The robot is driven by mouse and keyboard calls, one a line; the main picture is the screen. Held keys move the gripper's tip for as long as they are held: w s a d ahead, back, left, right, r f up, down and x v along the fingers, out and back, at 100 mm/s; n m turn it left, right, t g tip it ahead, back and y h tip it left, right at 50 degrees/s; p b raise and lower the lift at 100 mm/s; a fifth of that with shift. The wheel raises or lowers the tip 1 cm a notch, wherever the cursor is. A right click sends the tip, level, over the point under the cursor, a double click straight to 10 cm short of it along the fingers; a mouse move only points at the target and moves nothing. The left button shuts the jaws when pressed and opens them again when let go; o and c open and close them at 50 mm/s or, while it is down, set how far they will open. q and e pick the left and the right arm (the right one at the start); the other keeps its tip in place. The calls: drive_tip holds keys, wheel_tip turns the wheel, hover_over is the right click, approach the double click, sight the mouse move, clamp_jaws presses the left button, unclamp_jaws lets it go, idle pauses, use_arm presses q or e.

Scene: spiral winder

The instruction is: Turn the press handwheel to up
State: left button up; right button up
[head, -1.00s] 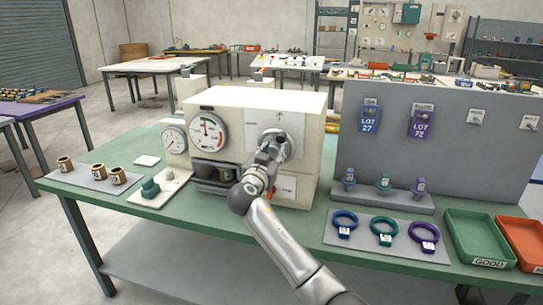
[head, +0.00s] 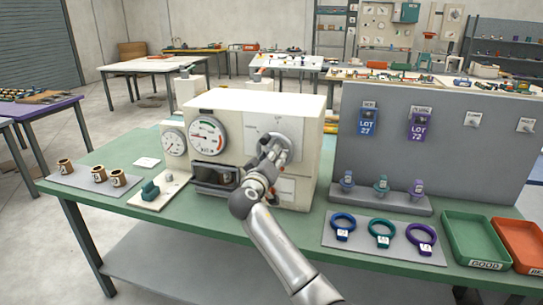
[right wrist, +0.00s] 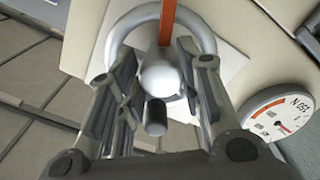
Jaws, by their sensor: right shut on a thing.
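The press is a cream box (head: 262,99) on the green bench, with a grey round handwheel (head: 287,146) on its front. My right gripper (head: 269,151) is at the handwheel and partly covers it. In the right wrist view, the grey wheel rim (right wrist: 207,34) and an orange strip (right wrist: 167,22) show beyond my fingers. My right gripper (right wrist: 160,75) is shut on the handwheel, its fingers either side of a pale rounded hub (right wrist: 160,78) with a dark stub below. The exact grip contact is hard to see. My left gripper is not in view.
A large gauge (head: 207,136) and a smaller dial (head: 173,143) sit left of the wheel, above a dark press opening (head: 215,177). A grey panel (head: 440,155) stands close on the right. Ring parts and trays (head: 450,224) lie in front of it.

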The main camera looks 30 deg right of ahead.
drive_tip(key=shift+w+a+r+n+p, duration=0.1)
drive_tip(key=shift+r+n+p, duration=0.05)
drive_tip(key=shift+n+p, duration=6.4)
drive_tip(key=shift+a+r+n+p, duration=0.1)
drive_tip(key=shift+n+p, duration=3.85)
drive_tip(key=shift+n, duration=5.1)
drive_tip(key=o, duration=1)
drive_tip(key=shift+r, duration=0.1)
